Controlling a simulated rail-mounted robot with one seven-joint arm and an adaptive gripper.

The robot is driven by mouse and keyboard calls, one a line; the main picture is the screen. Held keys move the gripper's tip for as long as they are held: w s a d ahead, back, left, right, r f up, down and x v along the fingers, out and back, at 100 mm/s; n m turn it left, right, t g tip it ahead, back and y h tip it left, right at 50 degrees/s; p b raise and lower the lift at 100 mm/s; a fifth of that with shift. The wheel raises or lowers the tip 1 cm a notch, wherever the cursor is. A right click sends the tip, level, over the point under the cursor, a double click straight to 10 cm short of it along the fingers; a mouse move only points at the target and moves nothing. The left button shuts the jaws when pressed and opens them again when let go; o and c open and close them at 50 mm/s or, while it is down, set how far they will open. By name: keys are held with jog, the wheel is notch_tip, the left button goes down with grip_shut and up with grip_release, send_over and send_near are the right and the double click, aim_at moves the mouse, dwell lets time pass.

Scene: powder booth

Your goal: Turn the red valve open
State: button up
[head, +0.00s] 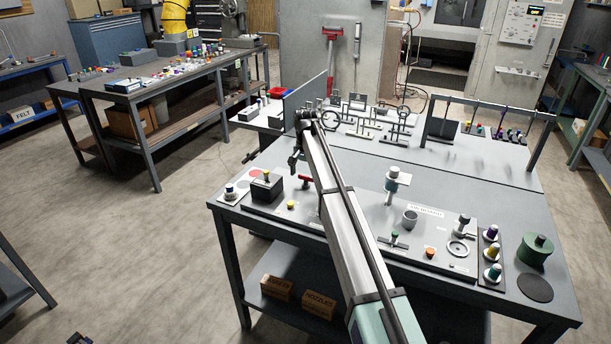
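A small red handle (305,181), which looks like the red valve, stands on the grey panel on the near bench. My arm partly hides it, and its turn position is too small to read. My gripper (294,166) hangs from the end of my arm, pointing down, and appears just above and left of the red handle. I cannot tell whether they touch. The fingers are small and dark, so whether they are open or shut does not show.
A black box with a yellow-topped knob (267,186) stands left of the handle. Right of my arm are a white-topped post (391,184), a grey cup (410,219) and a green canister (534,249). Racks of metal parts (370,118) stand behind.

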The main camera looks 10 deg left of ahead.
aim_at(305, 176)
jog(key=shift+r, duration=0.2)
notch_tip(305, 176, up, 12)
dwell(0.5)
jog(key=shift+s+f, duration=0.1)
